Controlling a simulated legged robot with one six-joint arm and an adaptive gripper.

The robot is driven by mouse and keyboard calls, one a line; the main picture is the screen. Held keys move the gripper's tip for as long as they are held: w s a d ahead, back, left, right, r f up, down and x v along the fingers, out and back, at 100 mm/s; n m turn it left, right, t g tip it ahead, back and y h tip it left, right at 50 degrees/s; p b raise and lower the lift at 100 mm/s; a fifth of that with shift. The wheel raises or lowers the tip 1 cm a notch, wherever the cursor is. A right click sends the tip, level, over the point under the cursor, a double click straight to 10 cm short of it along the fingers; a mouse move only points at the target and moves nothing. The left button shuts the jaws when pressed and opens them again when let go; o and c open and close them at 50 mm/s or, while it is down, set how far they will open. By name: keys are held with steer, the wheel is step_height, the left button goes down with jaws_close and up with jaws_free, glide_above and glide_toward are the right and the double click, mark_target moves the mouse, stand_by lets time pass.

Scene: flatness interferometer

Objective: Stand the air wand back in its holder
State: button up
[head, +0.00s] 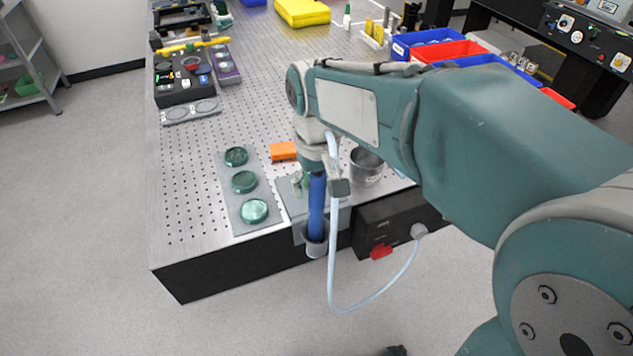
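The air wand (317,207) is a blue, roughly upright rod at the front edge of the perforated bench. A pale blue hose (333,250) loops down from near its top and back up to the right. The wand's lower end overlaps the mouth of its holder (315,248), a grey cup on the bench's front side; I cannot tell how deep it sits. My gripper (314,178) points down at the wand's upper end. Its fingers are small and partly hidden by the wrist and hose, so their closure is unclear.
A plate with several green discs (245,183) lies to the left, with an orange block (283,151) behind. A metal cup (366,167) stands to the right. A black box with a red switch (381,251) is on the bench front. Colored bins (445,50) sit behind my arm.

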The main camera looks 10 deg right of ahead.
step_height(320, 180, up, 12)
steer(key=shift+a+f, duration=0.1)
stand_by(0.6)
stand_by(0.4)
steer(key=s+d+f+m+t, duration=0.3)
steer(key=s+d+f+t, duration=0.2)
steer(key=s+d+f, duration=0.4)
steer(key=s+d, duration=0.2)
steer(key=s, duration=0.1)
steer(key=shift+s+f+t, duration=0.15)
steer(key=shift+s+t, duration=0.15)
steer(key=shift+o, duration=0.3)
stand_by(1.2)
